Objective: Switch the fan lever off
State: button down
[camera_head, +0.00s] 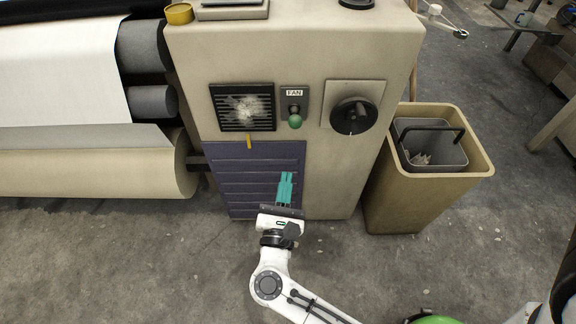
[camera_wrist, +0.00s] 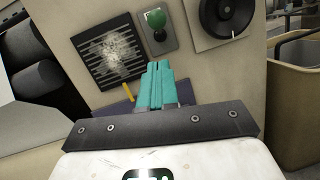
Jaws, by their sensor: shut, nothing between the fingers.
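The fan lever (camera_head: 295,120) has a green ball knob and sits on a small grey plate below a FAN label (camera_head: 294,93), on the front of the beige machine cabinet. In the head view the knob hangs at the lower part of the plate. The lever also shows in the wrist view (camera_wrist: 157,20), ahead of the fingers and above them in the picture. My gripper (camera_head: 286,175) has teal fingers, shut and empty, pointing up in front of the purple louvred panel. It is below the lever and apart from it; it also shows in the wrist view (camera_wrist: 158,66).
A dusty vent grille (camera_head: 243,107) is left of the lever, with a yellow tab (camera_head: 249,141) below it. A black rotary knob (camera_head: 354,116) is to the right. A tan bin (camera_head: 428,196) holding a grey bucket stands right of the cabinet. A cloth roll (camera_head: 90,172) is on the left.

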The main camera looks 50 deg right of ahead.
jog(key=shift+v, duration=1.55)
jog(key=shift+w+r, duration=0.1)
jog(key=shift+r, duration=0.1)
jog(key=w+a+r+n+t+y, duration=0.35)
jog(key=n+t+y, duration=0.25)
jog(key=n, duration=0.5)
jog(key=w+a+r+n+t+y, duration=0.2)
jog(key=w+a+n+t+y, duration=0.25)
jog(key=n+y, duration=0.4)
jog(key=a+f+n+g+y, duration=0.55)
jog(key=f+n+y, duration=0.2)
jog(key=n, duration=1.15)
jog(key=s+d+f+n+g+h, duration=0.1)
jog(key=s+d+f+n+g, duration=0.3)
jog(key=s, duration=0.3)
jog(key=s+d+f+n+g+h, duration=0.25)
jog(key=s+d+g, duration=0.2)
jog(key=s, duration=0.25)
jog(key=s+d+f+n+g+h, duration=0.1)
jog(key=s+d+f+n+g, duration=0.3)
jog(key=s, duration=0.3)
notch_tip(320, 180, up, 18)
jog(key=s+g+p, duration=0.1)
jog(key=g+p, duration=0.1)
jog(key=p, duration=1.4)
jog(key=shift+f+n, duration=0.25)
jog(key=shift+n, duration=0.05)
